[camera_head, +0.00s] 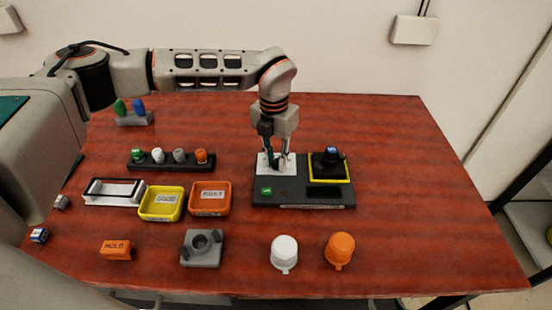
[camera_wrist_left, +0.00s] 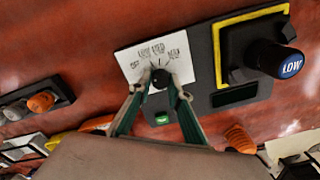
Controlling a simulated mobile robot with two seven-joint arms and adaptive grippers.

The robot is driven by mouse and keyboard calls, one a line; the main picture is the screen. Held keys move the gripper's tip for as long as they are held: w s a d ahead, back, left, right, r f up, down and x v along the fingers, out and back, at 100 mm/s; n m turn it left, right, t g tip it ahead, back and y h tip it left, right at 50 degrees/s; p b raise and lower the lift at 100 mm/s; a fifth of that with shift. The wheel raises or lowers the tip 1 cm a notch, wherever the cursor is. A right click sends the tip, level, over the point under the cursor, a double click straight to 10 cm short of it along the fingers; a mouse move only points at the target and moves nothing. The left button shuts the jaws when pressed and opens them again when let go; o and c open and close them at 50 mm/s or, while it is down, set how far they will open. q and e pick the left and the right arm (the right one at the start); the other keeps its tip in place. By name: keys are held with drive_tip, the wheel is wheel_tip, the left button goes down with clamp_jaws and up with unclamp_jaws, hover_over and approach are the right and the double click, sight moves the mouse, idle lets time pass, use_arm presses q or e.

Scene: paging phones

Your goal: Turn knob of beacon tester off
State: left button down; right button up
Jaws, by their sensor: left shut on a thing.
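The beacon tester (camera_head: 303,194) is a dark grey box on the red-brown table, also seen in the wrist view (camera_wrist_left: 200,103). Its white dial plate (camera_wrist_left: 130,66) carries marks that read OFF, LOW, MED and MAX. My left gripper (camera_wrist_left: 160,86) is shut on the black knob (camera_wrist_left: 160,77) at the plate's lower middle. In the head view my left gripper (camera_head: 276,160) comes down from above onto the plate, and its fingers partly hide the knob. I cannot tell for sure which mark the knob points to. My right gripper is not in view.
A dark beacon labelled LOW (camera_wrist_left: 272,60) stands in the tester's yellow-framed socket. A yellow tray (camera_head: 146,207), an orange tray (camera_head: 195,208) and a rack of small caps (camera_head: 170,165) lie left. White (camera_head: 284,254) and orange (camera_head: 339,250) caps stand in front. The table's right side is clear.

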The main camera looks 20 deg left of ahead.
sight(275, 162)
use_arm(q)
drive_tip(key=shift+w+r, duration=0.1)
drive_tip(key=c, duration=1.9)
unclamp_jaws()
drive_tip(key=r, duration=1.2)
drive_tip(key=shift+a, duration=0.2)
drive_tip(key=shift+f, duration=0.1)
